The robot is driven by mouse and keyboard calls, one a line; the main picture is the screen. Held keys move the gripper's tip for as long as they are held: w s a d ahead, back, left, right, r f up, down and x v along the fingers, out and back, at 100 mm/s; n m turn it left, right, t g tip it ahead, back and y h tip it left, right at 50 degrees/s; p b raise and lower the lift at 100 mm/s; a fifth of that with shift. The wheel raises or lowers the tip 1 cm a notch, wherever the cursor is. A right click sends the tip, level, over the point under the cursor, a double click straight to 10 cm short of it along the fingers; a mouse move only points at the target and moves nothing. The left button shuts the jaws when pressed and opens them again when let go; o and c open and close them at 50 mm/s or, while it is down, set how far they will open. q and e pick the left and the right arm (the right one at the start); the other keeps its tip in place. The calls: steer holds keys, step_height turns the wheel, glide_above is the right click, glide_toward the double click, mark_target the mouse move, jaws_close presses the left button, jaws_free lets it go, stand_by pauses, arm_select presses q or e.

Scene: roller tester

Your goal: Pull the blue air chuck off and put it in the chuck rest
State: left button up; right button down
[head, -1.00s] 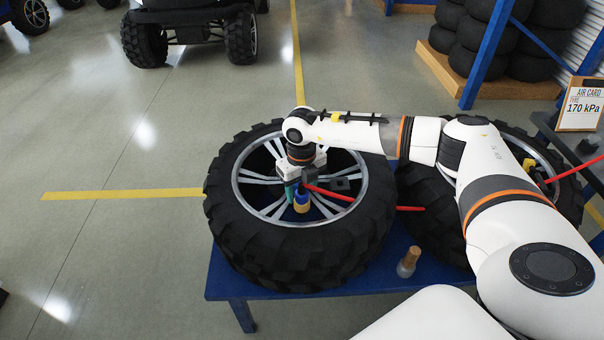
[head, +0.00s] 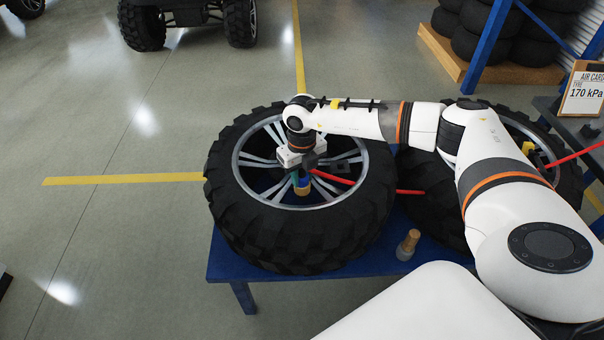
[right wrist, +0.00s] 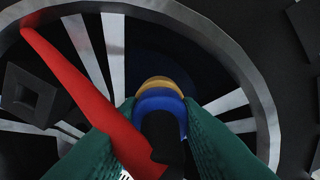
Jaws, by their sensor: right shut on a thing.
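The blue air chuck (head: 303,182) with a brass-yellow end (head: 302,192) is over the wheel of the near tyre (head: 240,230). My right gripper (head: 299,179) is shut on it. In the right wrist view, the green fingers (right wrist: 155,130) flank the chuck's dark body, and its blue collar (right wrist: 160,103) and yellow ring (right wrist: 158,83) show beyond. A red hose (head: 335,178) runs from the chuck to the right. Whether the chuck still touches a valve is hidden. I cannot pick out the chuck rest with certainty. My left gripper is not in view.
Both tyres lie on a blue table (head: 330,272). A small bottle with a tan top (head: 409,242) stands near its front edge. The second tyre (head: 425,195) is partly behind my arm. An air card (head: 583,92) reading 170 kPa stands at right.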

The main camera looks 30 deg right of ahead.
steer(key=shift+r+p, duration=0.5)
steer(key=shift+r, duration=0.2)
stand_by(0.3)
steer(key=c, duration=1.6)
jaws_free()
steer(key=shift+f, duration=0.1)
jaws_close()
steer(key=shift+r+p, duration=1.2)
steer(key=shift+r, duration=0.45)
